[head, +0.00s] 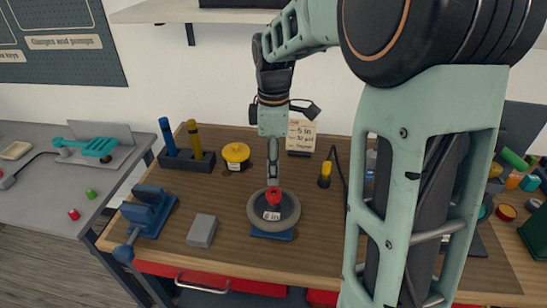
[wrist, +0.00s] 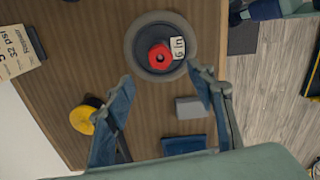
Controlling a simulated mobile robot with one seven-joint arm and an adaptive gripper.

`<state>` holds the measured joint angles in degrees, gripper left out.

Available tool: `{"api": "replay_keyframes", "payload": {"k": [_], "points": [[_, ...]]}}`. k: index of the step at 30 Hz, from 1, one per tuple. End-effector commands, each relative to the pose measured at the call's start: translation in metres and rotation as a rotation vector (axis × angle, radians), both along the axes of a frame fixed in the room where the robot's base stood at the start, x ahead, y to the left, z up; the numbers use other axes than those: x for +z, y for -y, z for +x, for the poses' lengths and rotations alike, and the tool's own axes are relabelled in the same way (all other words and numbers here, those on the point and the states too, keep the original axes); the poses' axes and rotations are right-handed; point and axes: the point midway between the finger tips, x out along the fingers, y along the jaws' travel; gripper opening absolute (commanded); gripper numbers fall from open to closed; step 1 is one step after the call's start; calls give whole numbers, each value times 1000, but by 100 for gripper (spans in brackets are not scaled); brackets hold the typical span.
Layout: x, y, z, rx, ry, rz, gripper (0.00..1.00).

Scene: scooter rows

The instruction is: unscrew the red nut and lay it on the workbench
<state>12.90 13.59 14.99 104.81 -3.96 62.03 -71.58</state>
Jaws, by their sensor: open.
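The red nut (head: 273,194) sits on the hub of a small grey wheel (head: 288,220) with a "6 in" label, on the wooden workbench (head: 330,240). The nut also shows in the wrist view (wrist: 160,57), with a dark hole in its middle. My gripper (head: 273,178) points down just above the nut in the head view. In the wrist view my gripper (wrist: 165,82) has its two fingers spread wide, with nothing between them. The nut lies beyond the fingertips there. Whether a finger touches anything cannot be told.
A blue vise (head: 150,212) and a grey block (head: 202,230) stand left of the wheel. A yellow round container (head: 236,156), a tool rack (head: 187,158), a card (head: 301,135) and a yellow-topped bottle (head: 325,173) stand behind. Bare wood lies right of the wheel.

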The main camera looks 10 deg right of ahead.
Motion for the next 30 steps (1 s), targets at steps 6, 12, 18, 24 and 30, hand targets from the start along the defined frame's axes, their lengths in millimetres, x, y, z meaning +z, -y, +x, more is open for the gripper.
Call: {"api": "replay_keyframes", "payload": {"k": [6,12,18,24,30], "points": [[-42,0,-2,1,-7,1,50],[-72,-1,-1,-1,-5,1,50],[-86,-1,-1,0,-2,1,50],[-88,0,0,-1,-1,0,50],[-88,0,0,-1,-1,0,39]]}}
